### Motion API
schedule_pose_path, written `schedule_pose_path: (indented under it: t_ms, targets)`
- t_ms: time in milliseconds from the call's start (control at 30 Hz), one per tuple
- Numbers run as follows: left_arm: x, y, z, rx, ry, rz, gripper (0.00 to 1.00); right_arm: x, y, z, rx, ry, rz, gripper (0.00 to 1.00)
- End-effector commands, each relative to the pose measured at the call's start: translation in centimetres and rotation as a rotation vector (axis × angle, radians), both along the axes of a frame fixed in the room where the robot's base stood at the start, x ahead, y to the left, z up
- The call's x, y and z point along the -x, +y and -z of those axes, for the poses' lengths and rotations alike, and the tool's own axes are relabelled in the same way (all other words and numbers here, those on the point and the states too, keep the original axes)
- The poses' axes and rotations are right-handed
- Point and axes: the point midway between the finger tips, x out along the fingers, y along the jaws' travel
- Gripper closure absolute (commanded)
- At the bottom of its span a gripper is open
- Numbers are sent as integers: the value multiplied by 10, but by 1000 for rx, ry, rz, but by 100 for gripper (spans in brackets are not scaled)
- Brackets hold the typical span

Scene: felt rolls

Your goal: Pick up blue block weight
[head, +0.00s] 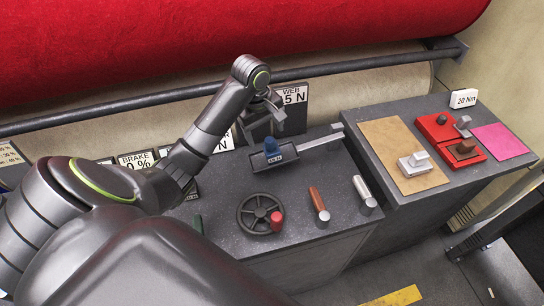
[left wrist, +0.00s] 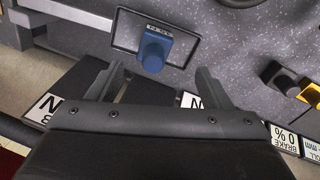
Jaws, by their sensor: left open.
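The blue block weight (head: 271,146) stands in a shallow dark tray (head: 258,166) on the grey console; a small label with a number shows at its front. In the left wrist view the blue block (left wrist: 153,52) lies just beyond the fingertips, in line with the gap between them. My left gripper (head: 273,112) is open and empty, above and behind the block in the head view. Its two fingers also show apart in the left wrist view (left wrist: 163,82), not touching the block. My right gripper is not in view.
A handwheel with a red knob (head: 261,214), a brown-handled lever (head: 318,204) and a grey-handled lever (head: 363,194) stand in front. A metal bar (head: 320,142) extends right from the tray. A side table (head: 400,118) holds a red tray (head: 448,128). A red roll (head: 150,40) spans the back.

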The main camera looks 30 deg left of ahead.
Motion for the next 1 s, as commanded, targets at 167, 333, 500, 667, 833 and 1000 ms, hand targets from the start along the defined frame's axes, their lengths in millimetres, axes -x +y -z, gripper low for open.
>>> schedule_pose_path:
  t_ms: [167,333,500,667,833,1000]
  targets:
    - [-3,-2,29,2,1,1,27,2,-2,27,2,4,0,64]
    - [-6,-4,46,2,2,-1,27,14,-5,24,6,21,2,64]
    - [-11,-5,59,3,4,0,27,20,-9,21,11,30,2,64]
    - [-19,-8,80,3,4,0,27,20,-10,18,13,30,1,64]
    - [-21,-9,98,1,2,1,27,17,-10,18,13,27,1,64]
    - [-22,-8,100,0,0,1,27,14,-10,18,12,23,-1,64]
